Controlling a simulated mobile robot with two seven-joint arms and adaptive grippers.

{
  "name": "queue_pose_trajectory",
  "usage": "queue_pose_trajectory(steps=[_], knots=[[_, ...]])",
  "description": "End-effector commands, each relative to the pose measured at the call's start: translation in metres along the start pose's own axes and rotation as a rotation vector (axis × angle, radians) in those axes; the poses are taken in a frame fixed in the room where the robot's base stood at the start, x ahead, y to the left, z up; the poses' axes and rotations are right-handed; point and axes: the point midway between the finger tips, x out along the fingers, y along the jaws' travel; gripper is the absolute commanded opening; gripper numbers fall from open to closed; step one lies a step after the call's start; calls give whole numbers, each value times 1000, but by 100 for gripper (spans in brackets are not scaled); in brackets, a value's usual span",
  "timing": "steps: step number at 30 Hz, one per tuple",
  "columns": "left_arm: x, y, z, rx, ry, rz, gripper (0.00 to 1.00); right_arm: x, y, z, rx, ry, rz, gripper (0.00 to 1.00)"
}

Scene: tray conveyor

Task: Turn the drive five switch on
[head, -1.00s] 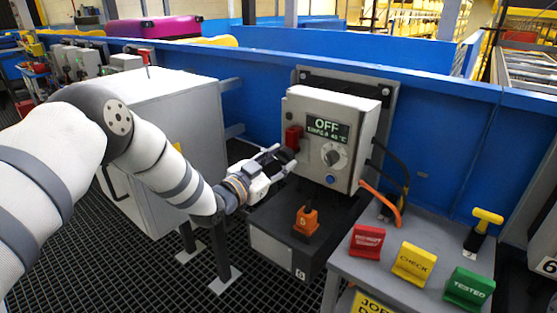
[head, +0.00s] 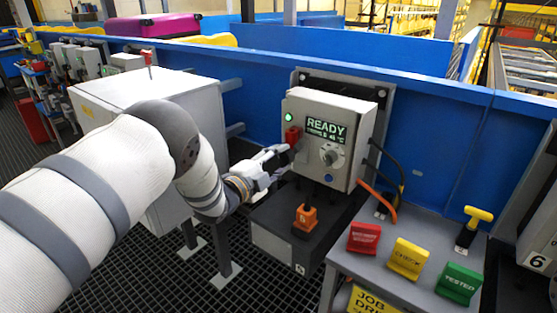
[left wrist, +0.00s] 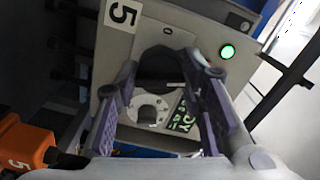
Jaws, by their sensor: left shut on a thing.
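The drive five box (head: 328,135) is a light grey cabinet on the blue wall; it also shows in the left wrist view, with a "5" label (left wrist: 121,15). Its display (head: 327,129) reads READY in green, and a green lamp (head: 289,117) is lit. In the left wrist view my fingers (left wrist: 165,95) stand on either side of a dark part; the red is hidden there. My right gripper is out of view.
A round knob (head: 329,155) and a blue button (head: 328,178) are close beside my gripper. An orange tagged block (head: 305,218) stands below. The side table (head: 415,295) holds red, yellow and green tags. A grey cabinet (head: 130,95) stands behind my left arm.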

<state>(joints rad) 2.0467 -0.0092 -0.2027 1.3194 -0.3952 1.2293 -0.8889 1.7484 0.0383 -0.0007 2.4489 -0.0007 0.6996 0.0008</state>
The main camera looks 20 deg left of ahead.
Motion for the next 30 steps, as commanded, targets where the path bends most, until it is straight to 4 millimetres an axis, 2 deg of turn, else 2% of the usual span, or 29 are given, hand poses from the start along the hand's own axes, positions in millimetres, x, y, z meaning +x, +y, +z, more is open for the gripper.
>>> queue_pose_trajectory(steps=[13,30], knots=[[0,0,1,273,-2,1,8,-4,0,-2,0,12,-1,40],[0,-1,1,345,-3,0,8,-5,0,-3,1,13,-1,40]])
